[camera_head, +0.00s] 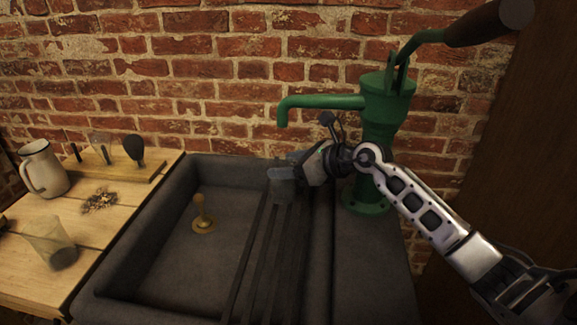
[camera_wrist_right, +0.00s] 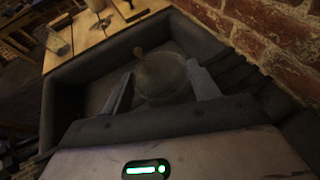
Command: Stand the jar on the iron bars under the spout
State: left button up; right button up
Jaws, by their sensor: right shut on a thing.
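A clear glass jar (camera_head: 284,191) is between the fingers of my right gripper (camera_head: 282,173), at the far end of the dark iron bars (camera_head: 262,255). The gripper is shut on it; in the wrist view the jar's round mouth (camera_wrist_right: 163,80) shows between both fingers (camera_wrist_right: 160,92). The jar looks upright, below the green pump's spout (camera_head: 283,120). I cannot tell whether its base touches the bars, since it is dim and partly covered by the gripper. My left gripper is out of view.
The dark stone sink (camera_head: 165,265) holds a brass plug (camera_head: 202,215) left of the bars. On the wooden counter (camera_head: 95,255) stand another glass (camera_head: 50,243) and a white jug (camera_head: 43,168). The green pump body (camera_head: 378,125) stands close behind my right wrist, before the brick wall.

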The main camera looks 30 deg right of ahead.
jog(key=shift+f, duration=0.7)
jog(key=shift+f, duration=0.25)
jog(key=o, duration=1.5)
jog(key=shift+r, duration=0.15)
jog(key=shift+b+v, duration=1.2)
jog(key=shift+v, duration=4.85)
jog(key=shift+a, duration=0.1)
